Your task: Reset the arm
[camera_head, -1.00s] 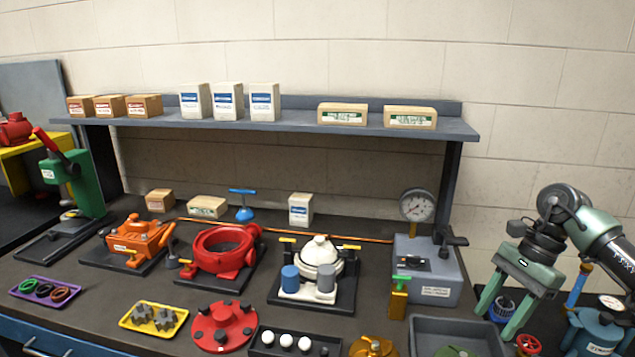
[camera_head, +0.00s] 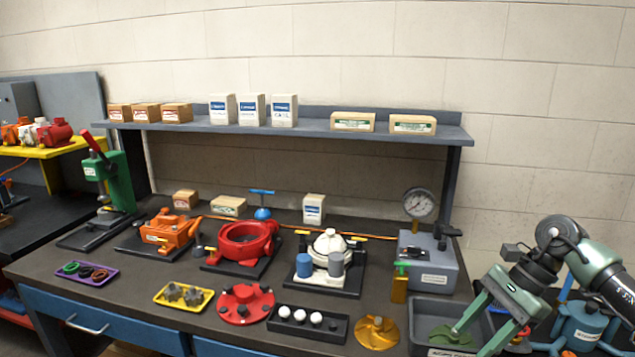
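My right arm comes in from the right, and its green gripper (camera_head: 490,320) hangs over the grey tray (camera_head: 417,330) at the bench's front right. Its two fingers are spread apart, with nothing seen held between them. A green part (camera_head: 452,336) lies in the tray, close to the left finger; I cannot tell whether they touch. My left arm and gripper are not in view.
The bench holds an orange motor (camera_head: 168,230), a red housing (camera_head: 243,243), a white motor (camera_head: 330,243), a gauge unit (camera_head: 428,265), a green press (camera_head: 120,185) and small trays. A blue shelf (camera_head: 290,125) with boxes spans the back. A blue device (camera_head: 585,325) stands at right.

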